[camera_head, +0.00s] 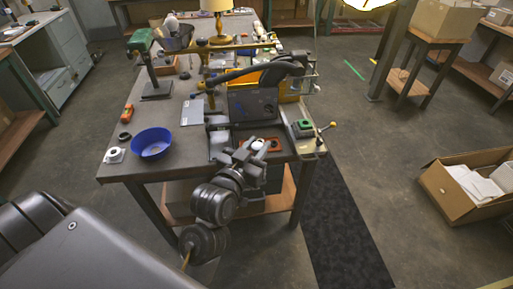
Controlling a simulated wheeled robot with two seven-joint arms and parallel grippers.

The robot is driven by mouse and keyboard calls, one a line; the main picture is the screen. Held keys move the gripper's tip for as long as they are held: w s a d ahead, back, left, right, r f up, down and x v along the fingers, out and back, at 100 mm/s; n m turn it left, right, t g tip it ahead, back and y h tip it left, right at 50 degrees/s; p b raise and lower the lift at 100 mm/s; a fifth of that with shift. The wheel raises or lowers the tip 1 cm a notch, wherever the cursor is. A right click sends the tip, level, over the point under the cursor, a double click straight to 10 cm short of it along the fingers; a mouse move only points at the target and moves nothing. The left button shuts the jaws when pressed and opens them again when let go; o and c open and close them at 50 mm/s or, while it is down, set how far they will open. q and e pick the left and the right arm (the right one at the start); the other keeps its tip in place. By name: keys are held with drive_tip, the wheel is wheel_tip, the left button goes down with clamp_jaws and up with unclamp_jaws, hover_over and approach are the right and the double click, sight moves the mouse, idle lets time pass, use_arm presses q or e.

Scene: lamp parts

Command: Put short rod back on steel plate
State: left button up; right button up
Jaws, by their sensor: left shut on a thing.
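My left gripper (242,155) is over the near edge of the workbench, in front of the dark machine block. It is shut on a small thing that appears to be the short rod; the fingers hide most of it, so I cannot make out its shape. A flat grey plate (218,144), which may be the steel plate, lies on the bench just left of the gripper and is partly covered by it. My right gripper is not in view.
A blue bowl (151,142), a grey sheet (192,112) and an orange tool (127,113) lie on the bench's left. A dark machine (252,103) stands behind the gripper. A green-topped block (303,128) is at right. A cardboard box (470,190) is on the floor.

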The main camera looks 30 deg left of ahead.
use_arm(q)
drive_tip(key=shift+w+d, duration=0.15)
drive_tip(key=shift+d, duration=0.15)
drive_tip(key=shift+a+f, duration=0.1)
drive_tip(key=shift+f, duration=0.1)
drive_tip(key=w+a+f+n+y+b, duration=0.1)
drive_tip(key=a+f+y+b, duration=0.1)
drive_tip(key=a+f+b, duration=0.4)
drive_tip(key=n+y+b, duration=0.3)
drive_tip(key=b, duration=0.4)
hover_over(221, 149)
drive_tip(key=shift+g, duration=0.4)
drive_tip(key=f, duration=0.6)
drive_tip(key=s+f, duration=0.1)
drive_tip(key=f, duration=0.2)
drive_tip(key=shift+d+f, duration=0.35)
drive_tip(key=shift+f, duration=0.05)
drive_tip(key=shift+w+a+f, duration=0.15)
drive_tip(key=shift+w+f, duration=0.15)
drive_tip(key=shift+f, duration=0.05)
drive_tip(key=f, duration=0.3)
drive_tip(key=shift+w+a+p, duration=0.1)
drive_tip(key=shift+w+p, duration=0.1)
drive_tip(key=shift+p, duration=0.2)
drive_tip(key=shift+f, duration=0.3)
